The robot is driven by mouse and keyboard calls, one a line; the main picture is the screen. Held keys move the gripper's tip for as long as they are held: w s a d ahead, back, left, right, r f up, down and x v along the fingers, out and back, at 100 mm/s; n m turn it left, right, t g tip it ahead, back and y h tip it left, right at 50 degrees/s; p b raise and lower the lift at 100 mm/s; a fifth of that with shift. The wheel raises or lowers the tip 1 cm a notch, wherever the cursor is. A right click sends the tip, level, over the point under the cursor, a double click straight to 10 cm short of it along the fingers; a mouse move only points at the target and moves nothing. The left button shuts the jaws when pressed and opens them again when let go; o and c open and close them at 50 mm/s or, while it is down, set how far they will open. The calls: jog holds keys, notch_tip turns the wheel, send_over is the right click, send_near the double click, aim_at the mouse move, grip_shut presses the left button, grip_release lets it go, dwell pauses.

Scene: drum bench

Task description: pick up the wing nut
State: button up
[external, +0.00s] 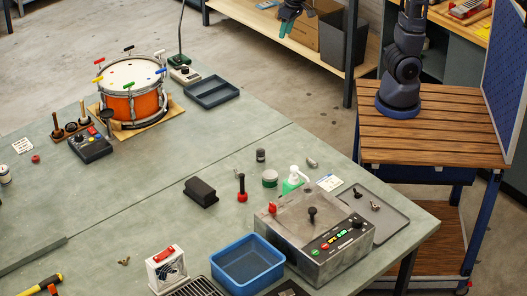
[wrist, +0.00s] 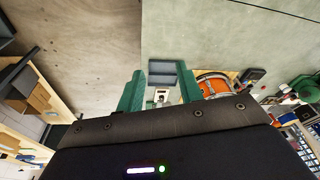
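A small brass-coloured piece, which looks like the wing nut (external: 124,262), lies on the grey-green bench near the front left, left of a white and red box. It is too small to make out in detail, and I cannot find it in the wrist view. My gripper (external: 287,28) is high up at the top of the external view, far from this piece and beyond the bench's back edge. In the wrist view my gripper (wrist: 160,92) shows two green fingers set apart with nothing between them. It is open and empty.
An orange drum (external: 133,103) stands at the back left of the bench. A blue bin (external: 247,283), the white and red box (external: 166,270) and a metal machine (external: 314,235) stand at the front. A grey tray (external: 396,232) holds small dark parts. The bench around the brass piece is clear.

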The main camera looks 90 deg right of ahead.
jog(key=w+a+f+m, duration=0.2)
jog(key=w+a+f, duration=0.2)
jog(key=w+a, duration=0.4)
jog(key=m+h, duration=0.2)
jog(key=m, duration=0.2)
send_near(238, 171)
jog(key=shift+g, duration=0.3)
jog(key=x, duration=0.8)
jog(key=shift+w+f, duration=0.2)
jog(key=shift+w, duration=0.1)
grip_shut()
